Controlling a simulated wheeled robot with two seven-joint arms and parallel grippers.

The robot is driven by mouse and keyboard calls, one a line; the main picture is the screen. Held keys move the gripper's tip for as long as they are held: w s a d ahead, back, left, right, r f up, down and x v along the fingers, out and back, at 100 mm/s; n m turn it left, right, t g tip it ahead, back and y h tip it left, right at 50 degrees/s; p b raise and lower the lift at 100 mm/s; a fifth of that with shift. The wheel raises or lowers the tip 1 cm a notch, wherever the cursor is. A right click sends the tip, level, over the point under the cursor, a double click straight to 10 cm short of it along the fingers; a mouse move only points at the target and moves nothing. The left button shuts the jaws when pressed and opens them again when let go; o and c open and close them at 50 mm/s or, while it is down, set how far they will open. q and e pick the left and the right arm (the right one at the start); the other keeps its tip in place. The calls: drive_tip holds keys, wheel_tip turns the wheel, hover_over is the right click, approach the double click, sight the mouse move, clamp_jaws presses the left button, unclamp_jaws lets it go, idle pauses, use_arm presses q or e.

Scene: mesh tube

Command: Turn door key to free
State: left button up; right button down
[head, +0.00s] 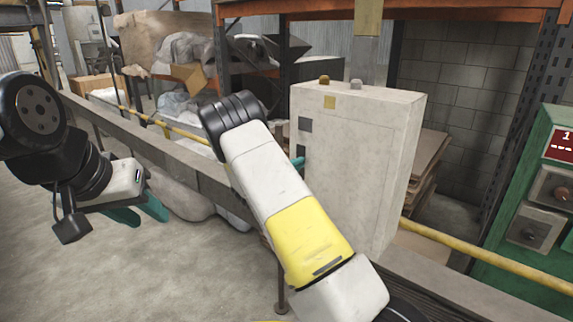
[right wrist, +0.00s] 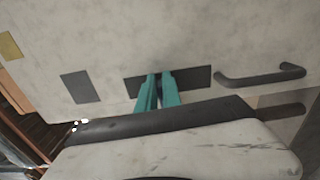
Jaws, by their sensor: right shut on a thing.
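A pale grey cabinet (head: 345,125) stands behind the rail in the head view, and its door (right wrist: 150,35) fills the upper part of the right wrist view. A dark lock plate (right wrist: 195,78) is set in the door. My right gripper (right wrist: 158,80) has its teal fingers at this plate, close together on a small dark key that they mostly hide. In the head view my right gripper (head: 298,162) is largely hidden behind its own arm. How far the key is turned cannot be seen. My left gripper (head: 140,214) hangs open and empty at the left, away from the cabinet.
A dark bar handle (right wrist: 260,76) sits beside the lock plate, and a dark square (right wrist: 80,87) is on its other side. A yellow rail (head: 475,257) runs past the cabinet. A green control box (head: 530,215) stands at the right. Open floor lies at the lower left.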

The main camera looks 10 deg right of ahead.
drive_tip(key=shift+f+m, duration=0.1)
drive_tip(key=shift+m, duration=0.3)
drive_tip(key=c, duration=1.5)
unclamp_jaws()
drive_tip(key=shift+a, duration=0.1)
drive_tip(key=v, duration=0.7)
drive_tip(key=shift+s+a, duration=0.25)
